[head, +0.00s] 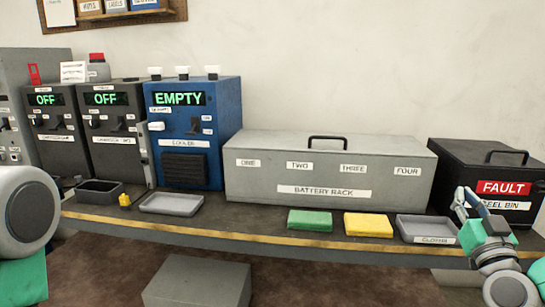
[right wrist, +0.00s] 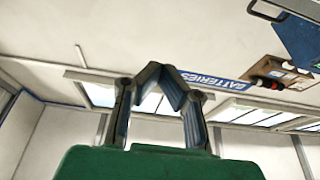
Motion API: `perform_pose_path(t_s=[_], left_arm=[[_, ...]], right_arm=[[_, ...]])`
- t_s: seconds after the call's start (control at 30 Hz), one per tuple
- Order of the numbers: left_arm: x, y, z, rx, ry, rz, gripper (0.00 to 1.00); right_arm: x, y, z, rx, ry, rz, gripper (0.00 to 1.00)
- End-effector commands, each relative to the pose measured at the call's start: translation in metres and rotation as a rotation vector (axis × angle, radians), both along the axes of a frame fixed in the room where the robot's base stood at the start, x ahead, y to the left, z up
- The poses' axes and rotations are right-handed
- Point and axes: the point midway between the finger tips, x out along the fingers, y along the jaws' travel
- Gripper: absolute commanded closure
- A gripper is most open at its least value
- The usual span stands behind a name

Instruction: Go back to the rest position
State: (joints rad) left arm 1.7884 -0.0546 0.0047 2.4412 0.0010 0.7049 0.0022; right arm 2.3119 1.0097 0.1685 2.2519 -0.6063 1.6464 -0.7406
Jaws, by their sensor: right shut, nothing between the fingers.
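My right gripper (head: 470,198) is at the right of the head view, raised in front of the workbench (head: 390,245), near the black bin and the grey tray marked cloths. Its fingers are shut with nothing between them. In the right wrist view the fingers (right wrist: 160,72) meet in a peak above the green wrist housing, against ceiling and wall. A round grey part of my left arm shows at the left edge of the head view; my left gripper is not in view.
On the bench stand two dark OFF units (head: 112,125), a blue EMPTY unit (head: 190,130), a grey battery rack (head: 325,165) and a black FAULT bin (head: 470,160). In front lie a tray (head: 171,204), a green cloth (head: 310,220) and a yellow cloth (head: 368,225). A grey box (head: 197,283) is below.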

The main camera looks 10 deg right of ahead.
Motion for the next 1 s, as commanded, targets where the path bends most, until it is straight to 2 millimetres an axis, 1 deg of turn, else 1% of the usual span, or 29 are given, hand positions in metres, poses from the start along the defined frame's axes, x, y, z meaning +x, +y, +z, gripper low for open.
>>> perform_pose_path(t_s=[0.03, 0.17, 0.27, 0.37, 0.47, 0.57, 0.63, 0.67, 0.7, 0.77, 0.8, 0.87, 0.9, 0.97, 1.0], left_arm=[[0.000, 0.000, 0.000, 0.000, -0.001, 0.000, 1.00], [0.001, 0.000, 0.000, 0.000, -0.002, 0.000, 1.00], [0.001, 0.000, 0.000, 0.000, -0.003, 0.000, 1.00], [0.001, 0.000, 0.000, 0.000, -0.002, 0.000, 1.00], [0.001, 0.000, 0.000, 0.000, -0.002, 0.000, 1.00], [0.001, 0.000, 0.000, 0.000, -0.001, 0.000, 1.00], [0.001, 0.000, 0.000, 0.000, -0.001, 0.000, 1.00], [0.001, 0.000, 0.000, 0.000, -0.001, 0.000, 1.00], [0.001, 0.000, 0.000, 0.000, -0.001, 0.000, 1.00], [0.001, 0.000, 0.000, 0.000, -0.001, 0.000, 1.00], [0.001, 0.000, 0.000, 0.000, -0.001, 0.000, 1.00], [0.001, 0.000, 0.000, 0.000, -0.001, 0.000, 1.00], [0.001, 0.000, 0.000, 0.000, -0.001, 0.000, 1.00], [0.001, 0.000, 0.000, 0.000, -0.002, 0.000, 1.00], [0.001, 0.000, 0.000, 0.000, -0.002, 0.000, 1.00]], right_arm=[[0.003, 0.009, -0.007, -0.002, 0.028, 0.025, 1.00], [0.008, 0.027, -0.028, 0.006, 0.107, 0.080, 1.00], [0.009, 0.042, -0.046, 0.013, 0.176, 0.125, 1.00], [0.008, 0.061, -0.069, 0.024, 0.261, 0.176, 1.00], [0.004, 0.081, -0.098, 0.038, 0.368, 0.231, 1.00], [-0.004, 0.104, -0.135, 0.056, 0.502, 0.291, 1.00], [-0.016, 0.123, -0.167, 0.073, 0.620, 0.334, 1.00], [-0.024, 0.131, -0.182, 0.080, 0.681, 0.352, 1.00], [-0.037, 0.142, -0.205, 0.091, 0.770, 0.375, 1.00], [-0.062, 0.159, -0.240, 0.112, 0.918, 0.403, 1.00], [-0.082, 0.168, -0.263, 0.125, 1.018, 0.413, 1.00], [-0.115, 0.178, -0.294, 0.145, 1.171, 0.417, 1.00], [-0.138, 0.183, -0.313, 0.154, 1.270, 0.411, 1.00], [-0.174, 0.187, -0.336, 0.169, 1.411, 0.392, 1.00], [-0.198, 0.188, -0.348, 0.175, 1.498, 0.372, 1.00]])
